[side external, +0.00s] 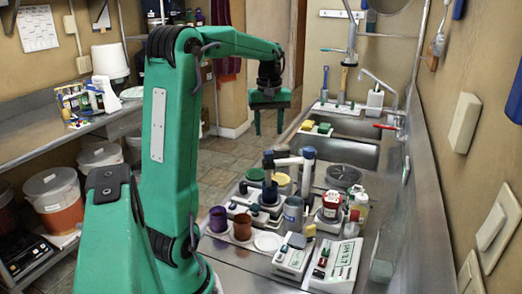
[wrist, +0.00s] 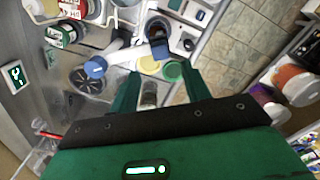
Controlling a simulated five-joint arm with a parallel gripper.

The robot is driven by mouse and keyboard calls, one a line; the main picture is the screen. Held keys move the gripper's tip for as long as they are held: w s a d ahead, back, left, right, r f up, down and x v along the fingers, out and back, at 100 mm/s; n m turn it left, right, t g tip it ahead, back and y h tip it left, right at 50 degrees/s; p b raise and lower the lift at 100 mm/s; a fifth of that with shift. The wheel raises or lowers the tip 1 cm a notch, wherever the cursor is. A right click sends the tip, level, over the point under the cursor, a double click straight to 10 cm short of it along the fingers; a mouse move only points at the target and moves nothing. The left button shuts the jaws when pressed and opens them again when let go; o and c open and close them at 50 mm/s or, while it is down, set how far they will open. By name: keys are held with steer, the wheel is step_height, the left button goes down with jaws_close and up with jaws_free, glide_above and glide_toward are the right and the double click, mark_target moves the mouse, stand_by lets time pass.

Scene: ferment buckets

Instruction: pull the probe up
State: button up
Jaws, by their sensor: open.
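The probe (side external: 269,164) is dark with a blue head and stands upright at the end of a white holder arm (side external: 289,161). Its lower part goes down toward a dark blue cup (side external: 270,193); whether its tip is inside is hidden. The arm runs to a post with a blue cap (side external: 308,153). In the wrist view the probe (wrist: 158,46) is beyond the fingertips, with the blue post cap (wrist: 95,68) to its left. My gripper (side external: 269,127) is open and empty, above and behind the probe, apart from it; its fingers also show in the wrist view (wrist: 160,72).
Two cups (side external: 218,220), a blue-grey mug (side external: 293,214), a red-labelled jar (side external: 331,205) and small meters (side external: 340,259) crowd around the stand. Green (side external: 255,174) and yellow round items lie close to the probe. A sink (side external: 340,152) lies behind.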

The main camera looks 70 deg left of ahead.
mark_target(268, 152)
steer(key=shift+f, duration=0.1)
steer(key=shift+f, duration=3.8)
jaws_close()
steer(key=shift+r, duration=3.15)
